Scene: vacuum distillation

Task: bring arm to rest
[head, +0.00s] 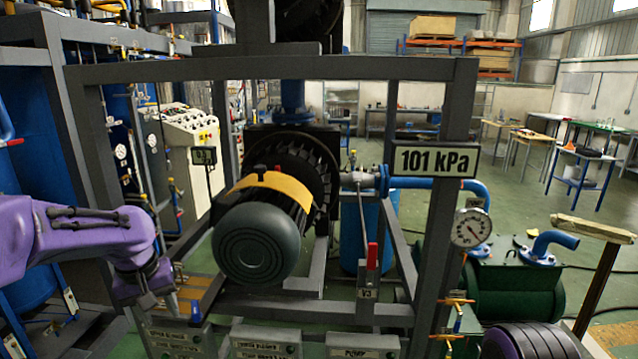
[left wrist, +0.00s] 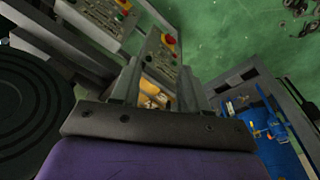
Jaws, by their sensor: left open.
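My left arm (head: 75,238), purple with a dark wrist, comes in from the left in the head view. My left gripper (head: 172,305) points down at the lower left, in front of the frame and above the labelled control boxes. In the left wrist view the left gripper (left wrist: 157,88) has its two grey fingers apart. No object is seen held between them; a control box with a red button (left wrist: 166,42) shows beyond them. My right gripper is not in view.
A grey metal frame (head: 270,68) carries a motor pump (head: 258,250), a 101 kPa sign (head: 436,160) and a dial gauge (head: 471,228). A red-handled valve (head: 372,257) stands at the front. A labelled PUMP box (head: 362,346) is below. Open green floor (head: 520,205) lies behind at right.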

